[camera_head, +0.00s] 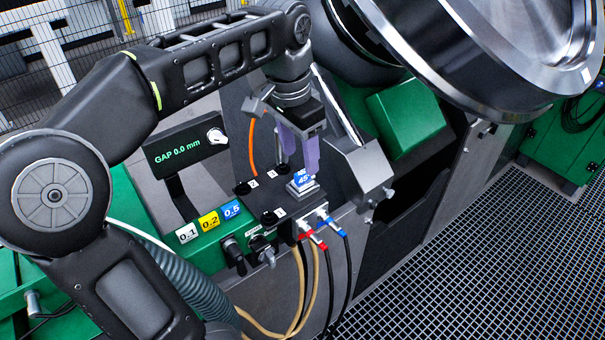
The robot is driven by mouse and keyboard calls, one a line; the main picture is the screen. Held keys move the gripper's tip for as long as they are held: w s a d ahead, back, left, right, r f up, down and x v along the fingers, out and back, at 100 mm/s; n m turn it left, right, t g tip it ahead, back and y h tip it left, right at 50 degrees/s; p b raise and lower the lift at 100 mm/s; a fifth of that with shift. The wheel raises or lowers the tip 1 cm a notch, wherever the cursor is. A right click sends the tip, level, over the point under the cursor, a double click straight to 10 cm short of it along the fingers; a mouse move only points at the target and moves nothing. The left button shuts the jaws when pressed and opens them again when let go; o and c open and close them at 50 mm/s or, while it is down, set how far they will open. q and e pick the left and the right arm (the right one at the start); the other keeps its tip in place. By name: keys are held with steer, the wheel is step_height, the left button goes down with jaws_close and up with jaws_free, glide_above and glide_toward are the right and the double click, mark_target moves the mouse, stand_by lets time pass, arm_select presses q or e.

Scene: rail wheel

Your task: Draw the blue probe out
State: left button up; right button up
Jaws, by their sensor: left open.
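The blue probe (301,180) is a small blue block marked 45. It sits in a holder on the dark top of the green and grey bench, right of centre in the head view. My left gripper (299,160) points down just above the probe with its purple fingers apart. The right fingertip comes close to the probe's top; I cannot tell whether it touches. Nothing shows between the fingers. My right gripper is not in view.
Several dark numbered sockets (268,218) lie beside the probe. A gap display (186,146) reads 0.0 mm. Cables with red and blue connectors (318,240) hang in front. A large steel wheel (500,50) stands at upper right, with a green block (405,118) below it.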

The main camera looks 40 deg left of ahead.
mark_target(303, 172)
arm_select(q)
step_height(303, 172, down, 4)
steer(key=b, duration=0.3)
steer(key=shift+w+d+b, duration=0.1)
steer(key=shift+w+b, duration=0.05)
steer(key=shift+b, duration=0.15)
steer(key=shift+w+f+p, duration=0.1)
steer(key=shift+f+p, duration=0.05)
steer(key=shift+p, duration=0.4)
steer(key=shift+f, duration=0.7)
steer(key=shift+w, duration=0.1)
jaws_close()
